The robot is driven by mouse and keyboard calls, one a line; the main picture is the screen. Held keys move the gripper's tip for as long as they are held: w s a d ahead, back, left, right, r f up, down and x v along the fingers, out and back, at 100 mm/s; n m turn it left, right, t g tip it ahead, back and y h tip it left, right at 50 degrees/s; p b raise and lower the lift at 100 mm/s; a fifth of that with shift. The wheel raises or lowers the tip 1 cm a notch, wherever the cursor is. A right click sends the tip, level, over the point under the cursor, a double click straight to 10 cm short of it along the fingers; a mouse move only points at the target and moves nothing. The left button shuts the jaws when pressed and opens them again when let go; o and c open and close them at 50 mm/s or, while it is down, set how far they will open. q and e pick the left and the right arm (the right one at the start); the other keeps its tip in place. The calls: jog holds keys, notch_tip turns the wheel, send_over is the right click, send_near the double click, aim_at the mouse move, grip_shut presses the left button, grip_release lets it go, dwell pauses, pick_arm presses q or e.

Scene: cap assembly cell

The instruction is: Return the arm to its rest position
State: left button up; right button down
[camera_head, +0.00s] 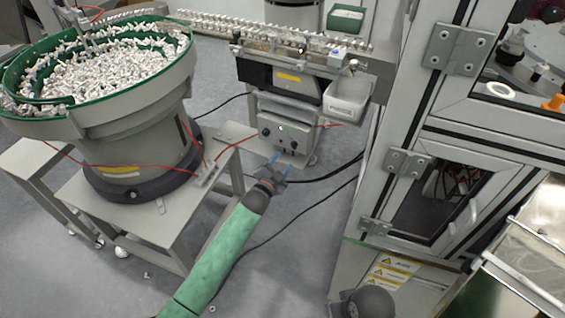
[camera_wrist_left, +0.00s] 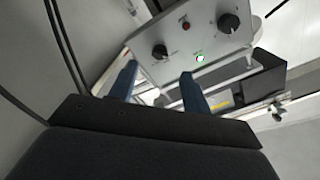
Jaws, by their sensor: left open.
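My left gripper (camera_head: 277,163) is at the end of my green-sleeved left arm, in the middle of the head view. Its two blue fingers are apart with nothing between them. In the left wrist view the blue fingers of the gripper (camera_wrist_left: 158,88) also stand apart and empty. Beyond them is a control box (camera_wrist_left: 195,45) with two black knobs, a red button and a lit green light. The same control box (camera_head: 284,130) shows in the head view under the linear feeder. I cannot tell the exact gap between fingers and box. My right gripper is not in view.
A vibratory bowl feeder (camera_head: 118,130) full of small white parts stands on a grey table (camera_head: 75,200) at left. A white bin (camera_head: 347,98) hangs at the feeder's end. A framed machine cabinet (camera_head: 400,160) stands at right. Cables cross the grey floor (camera_head: 285,240).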

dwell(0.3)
pick_arm(q)
notch_tip(320, 180, down, 4)
jog(key=a+n+g+y, duration=0.3)
jog(key=n+y, duration=0.1)
jog(key=s+a+r+n+g+y, duration=0.1)
jog(key=s+a+r+n+g, duration=0.15)
jog(key=s, duration=0.85)
jog(key=s+a+r+n+g, duration=0.2)
jog(key=s+g, duration=0.1)
jog(key=s, duration=0.9)
jog(key=s+a+r+n+g+y, duration=0.1)
jog(key=s+a+r+n+g, duration=0.15)
jog(key=s, duration=0.85)
jog(key=s+f+g, duration=0.3)
jog(key=s+f, duration=0.3)
jog(key=s, duration=0.6)
jog(key=shift+s+a+f, duration=0.2)
jog(key=shift+s+a, duration=0.05)
